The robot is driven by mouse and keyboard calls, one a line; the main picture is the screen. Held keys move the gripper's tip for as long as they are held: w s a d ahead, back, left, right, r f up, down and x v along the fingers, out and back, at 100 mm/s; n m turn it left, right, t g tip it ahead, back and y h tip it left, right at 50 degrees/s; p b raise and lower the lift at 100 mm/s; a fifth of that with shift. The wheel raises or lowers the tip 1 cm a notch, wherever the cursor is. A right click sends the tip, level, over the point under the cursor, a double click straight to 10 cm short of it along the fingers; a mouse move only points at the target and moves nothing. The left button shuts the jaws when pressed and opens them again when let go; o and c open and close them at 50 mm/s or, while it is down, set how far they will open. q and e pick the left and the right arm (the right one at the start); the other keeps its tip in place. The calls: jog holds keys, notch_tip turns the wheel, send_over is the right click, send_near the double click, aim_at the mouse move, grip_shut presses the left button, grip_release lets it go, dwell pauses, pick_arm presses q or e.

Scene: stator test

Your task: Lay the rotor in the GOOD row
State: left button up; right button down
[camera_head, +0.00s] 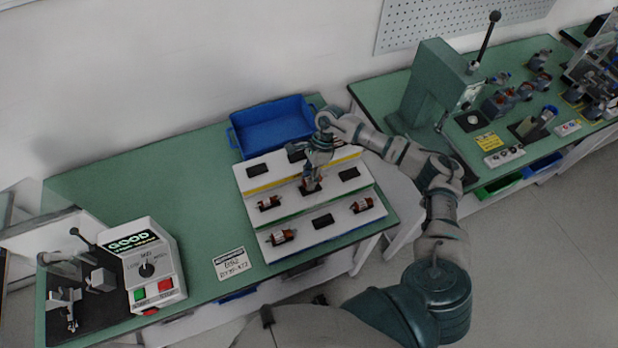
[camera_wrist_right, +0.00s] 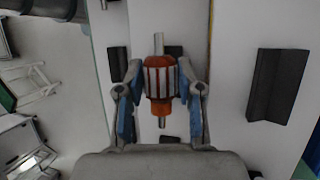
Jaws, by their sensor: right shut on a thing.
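My right gripper (camera_head: 311,182) is over the middle place of the rack's middle step, the one with a green front edge. In the right wrist view its two blue-padded fingers (camera_wrist_right: 160,92) are shut on a rotor (camera_wrist_right: 160,78), which has a red-orange body, silver bars and a steel shaft. A dark cradle (camera_wrist_right: 117,63) shows partly behind it; I cannot tell whether the rotor touches it. The white stepped rack (camera_head: 248,187) has yellow, green and blue edges. No GOOD label is readable on the rack. My left gripper is not in view.
Other rotors lie at the middle step's left (camera_head: 269,203), front left (camera_head: 281,237) and front right (camera_head: 362,205). Empty cradles show at middle right (camera_head: 349,174) and front middle (camera_head: 323,221). A blue bin (camera_head: 240,143) stands behind. The tester (camera_head: 150,262) displays GOOD.

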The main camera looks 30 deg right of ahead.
jog(key=shift+d+f, duration=0.3)
jog(key=shift+d, duration=0.2)
jog(key=shift+d+f+b, duration=0.15)
jog(key=shift+f+b, duration=0.05)
jog(key=shift+b, duration=0.15)
jog(key=shift+d+f, duration=0.1)
jog(key=shift+f, duration=0.25)
jog(key=shift+f+b, duration=0.1)
jog(key=shift+b, duration=0.25)
jog(key=shift+a, duration=0.35)
jog(key=shift+s+a+f, duration=0.1)
jog(key=shift+a, duration=0.25)
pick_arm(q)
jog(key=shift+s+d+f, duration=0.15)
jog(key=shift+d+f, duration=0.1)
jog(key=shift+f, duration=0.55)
